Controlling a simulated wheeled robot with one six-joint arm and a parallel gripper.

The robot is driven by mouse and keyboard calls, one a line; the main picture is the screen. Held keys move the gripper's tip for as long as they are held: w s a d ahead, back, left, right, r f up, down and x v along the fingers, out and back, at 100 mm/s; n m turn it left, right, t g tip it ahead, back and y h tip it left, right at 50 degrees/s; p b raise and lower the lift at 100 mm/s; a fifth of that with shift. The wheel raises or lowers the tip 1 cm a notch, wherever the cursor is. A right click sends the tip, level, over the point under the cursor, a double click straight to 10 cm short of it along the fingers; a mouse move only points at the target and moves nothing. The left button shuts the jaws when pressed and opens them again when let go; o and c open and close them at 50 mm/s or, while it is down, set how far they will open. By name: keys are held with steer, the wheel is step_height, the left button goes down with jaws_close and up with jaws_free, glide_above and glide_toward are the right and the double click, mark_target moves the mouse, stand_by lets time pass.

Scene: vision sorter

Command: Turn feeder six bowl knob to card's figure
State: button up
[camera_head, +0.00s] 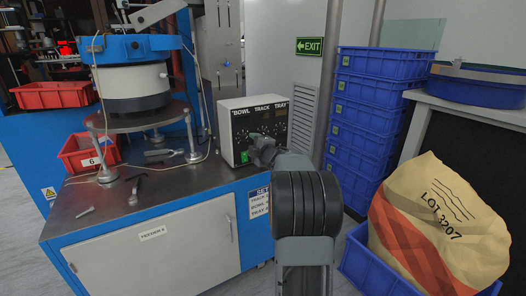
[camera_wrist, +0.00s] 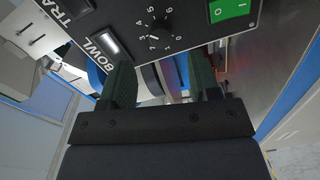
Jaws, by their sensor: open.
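The grey control box (camera_head: 240,122) marked BOWL, TRACK, TRAY stands on the feeder cabinet's right end. In the wrist view the black bowl knob (camera_wrist: 160,25) sits in a ring of white numbers, beside the word BOWL; I cannot tell its setting for sure. The setting card (camera_head: 258,202) is on the cabinet's blue side; its figures are too small to read, and my arm is close to its right. My gripper (camera_head: 262,146) is before the box front and hides part of it. In the wrist view my gripper (camera_wrist: 161,66) is open and empty, apart from the knob.
A green switch (camera_wrist: 229,10) is beside the knob. The bowl feeder (camera_head: 128,80) stands left of the box, with loose tools on the cabinet top (camera_head: 112,212). Blue crates (camera_head: 368,125) are stacked at right, near a sack (camera_head: 435,225) in a blue crate.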

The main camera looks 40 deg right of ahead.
steer(key=s+a, duration=0.1)
steer(key=s, duration=0.6)
steer(key=shift+s+r+p, duration=0.2)
steer(key=shift+s+p, duration=0.2)
steer(key=s+a+r+m+g+h+p, duration=0.3)
steer(key=a+r+m+g+p, duration=0.35)
steer(key=a+r+p, duration=0.7)
steer(key=s+a+r+m+g+y+p, duration=0.1)
steer(key=s+a+m+g+y+p, duration=0.1)
steer(key=s+a+p, duration=0.5)
steer(key=s+a+r+m+g+y+p, duration=0.2)
steer(key=s+a+m+g+p, duration=0.3)
steer(key=s+a+p, duration=0.3)
steer(key=s+a+y, duration=0.1)
steer(key=s, duration=0.2)
steer(key=shift+a+r+m+y+p, duration=0.2)
steer(key=shift+r+m+y+p, duration=0.1)
steer(key=shift+m, duration=0.05)
